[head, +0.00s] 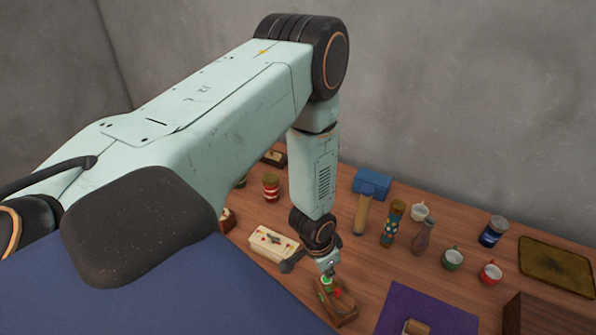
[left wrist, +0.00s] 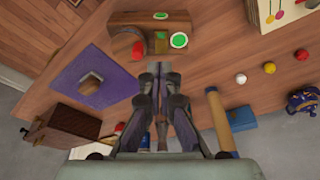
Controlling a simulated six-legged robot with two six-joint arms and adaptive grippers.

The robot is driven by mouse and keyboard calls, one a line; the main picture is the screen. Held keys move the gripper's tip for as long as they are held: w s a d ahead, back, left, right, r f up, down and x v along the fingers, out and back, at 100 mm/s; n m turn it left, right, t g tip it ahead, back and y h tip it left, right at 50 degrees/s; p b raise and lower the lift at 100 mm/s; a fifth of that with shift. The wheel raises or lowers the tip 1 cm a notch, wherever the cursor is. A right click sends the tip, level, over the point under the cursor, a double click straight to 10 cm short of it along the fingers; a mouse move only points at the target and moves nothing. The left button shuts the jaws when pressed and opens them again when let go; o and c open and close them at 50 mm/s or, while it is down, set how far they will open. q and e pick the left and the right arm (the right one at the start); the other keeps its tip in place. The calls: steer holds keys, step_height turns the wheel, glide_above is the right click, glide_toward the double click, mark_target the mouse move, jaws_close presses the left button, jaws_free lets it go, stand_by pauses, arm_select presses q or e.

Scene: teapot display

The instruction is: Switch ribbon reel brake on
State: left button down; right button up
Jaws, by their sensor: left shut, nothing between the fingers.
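A wooden device with green and red parts (head: 338,303) stands on the table below my left gripper in the head view; I take it for the ribbon reel brake. In the left wrist view its wooden body (left wrist: 150,19) shows at the top, with a green disc (left wrist: 179,40), a smaller green-and-white spot and a red knob (left wrist: 138,50). My left gripper (head: 328,274) is shut and empty, pointing down at the device. Its fingertips (left wrist: 158,68) lie just below the device in the wrist view; I cannot tell whether they touch it. My right gripper is not in view.
A purple mat (head: 395,305) with a small wooden block lies right of the device. A cream box (head: 267,244) stands to its left. A brown box (head: 540,315) is at the right.

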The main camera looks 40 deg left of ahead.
arm_select(q)
steer(key=w+v, duration=0.1)
steer(key=v, duration=0.4)
steer(key=s+d+f+n+b, duration=0.1)
steer(key=s+f+b, duration=0.4)
steer(key=f+b, duration=0.6)
steer(key=s+d+f+n+b, duration=0.1)
steer(key=s+f+b, duration=0.4)
steer(key=f+b, duration=0.6)
steer(key=s+d+f+n+g+b, duration=0.1)
steer(key=s+d+f+b, duration=0.2)
steer(key=s+f+b, duration=0.3)
steer(key=shift+d+f+n+y+b, duration=0.3)
steer(key=shift+f+b, duration=2.5)
steer(key=shift+f, duration=2.15)
steer(key=shift+a+r, duration=0.1)
step_height(320, 180, up, 8)
steer(key=w+p, duration=0.1)
steer(key=p, duration=0.7)
steer(key=shift+w+a+r, duration=0.15)
steer(key=shift+w+a, duration=0.1)
steer(key=shift+a, duration=0.1)
